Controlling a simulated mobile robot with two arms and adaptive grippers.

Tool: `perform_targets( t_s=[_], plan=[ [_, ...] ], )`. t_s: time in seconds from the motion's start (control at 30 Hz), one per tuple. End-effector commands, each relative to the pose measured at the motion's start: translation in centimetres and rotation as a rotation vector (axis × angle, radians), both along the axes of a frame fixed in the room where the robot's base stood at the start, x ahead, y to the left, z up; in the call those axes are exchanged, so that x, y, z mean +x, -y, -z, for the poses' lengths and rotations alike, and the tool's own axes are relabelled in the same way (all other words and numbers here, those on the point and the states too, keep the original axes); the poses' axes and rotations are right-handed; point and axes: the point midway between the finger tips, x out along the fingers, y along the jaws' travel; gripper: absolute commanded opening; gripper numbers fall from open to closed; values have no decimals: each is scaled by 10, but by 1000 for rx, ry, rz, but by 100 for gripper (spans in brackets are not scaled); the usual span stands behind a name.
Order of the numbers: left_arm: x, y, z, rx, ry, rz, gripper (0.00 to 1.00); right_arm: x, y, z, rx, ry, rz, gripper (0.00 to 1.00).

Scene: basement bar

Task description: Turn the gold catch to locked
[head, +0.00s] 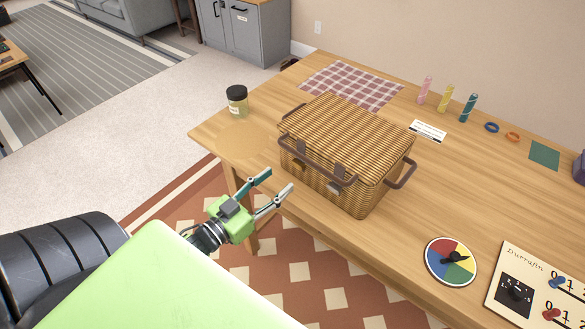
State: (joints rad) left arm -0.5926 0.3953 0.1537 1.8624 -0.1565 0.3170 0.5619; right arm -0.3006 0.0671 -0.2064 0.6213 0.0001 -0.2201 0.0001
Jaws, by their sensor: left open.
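A closed wicker basket (345,135) with brown handles stands on the wooden table. On its front face, the gold catch (298,165) sits below the left strap. A silver-grey catch (334,189) sits to its right, below the other strap. The gold catch is small here and I cannot tell which way it is turned. My left gripper (278,182) is open and empty, in front of the table's near edge. Its fingers point towards the basket's front left and appear apart from the catch. My right gripper is out of view.
A dark-lidded jar (237,101) stands on the table's left end. A checked cloth (352,85) lies behind the basket. The table surface right of the basket is mostly clear.

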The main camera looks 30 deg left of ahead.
Motion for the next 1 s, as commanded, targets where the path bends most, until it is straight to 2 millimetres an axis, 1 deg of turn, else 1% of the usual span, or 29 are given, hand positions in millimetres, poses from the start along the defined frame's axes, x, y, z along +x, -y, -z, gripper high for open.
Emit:
perform_targets(
  t_s=[0.03, 0.1, 0.3, 0.4, 0.5, 0.8, 0.87, 0.9, 0.93, 0.97, 1.0],
  plan=[
    [12, 1, -2, 0, 3, 0, 44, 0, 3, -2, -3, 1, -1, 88],
    [25, 3, -2, -1, 2, -1, 44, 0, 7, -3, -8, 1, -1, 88],
    [54, 7, -1, 0, 0, -1, 44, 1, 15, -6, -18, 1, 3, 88],
    [63, 9, 0, 0, -1, -1, 44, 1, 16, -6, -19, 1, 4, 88],
    [67, 9, 0, 0, -2, -1, 44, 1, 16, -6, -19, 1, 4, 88],
    [69, 10, 1, 0, -2, -1, 44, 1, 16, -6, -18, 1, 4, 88],
    [69, 10, 1, 0, -2, -1, 29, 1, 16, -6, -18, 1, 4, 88],
    [68, 10, 1, 0, -2, -1, 18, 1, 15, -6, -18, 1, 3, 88],
    [68, 10, 1, 0, -2, -1, 11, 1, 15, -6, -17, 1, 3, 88],
    [68, 10, 1, 0, -2, -1, 6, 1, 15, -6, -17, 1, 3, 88],
    [68, 10, 1, 0, -2, -1, 6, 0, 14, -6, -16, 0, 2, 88]
  ],
)
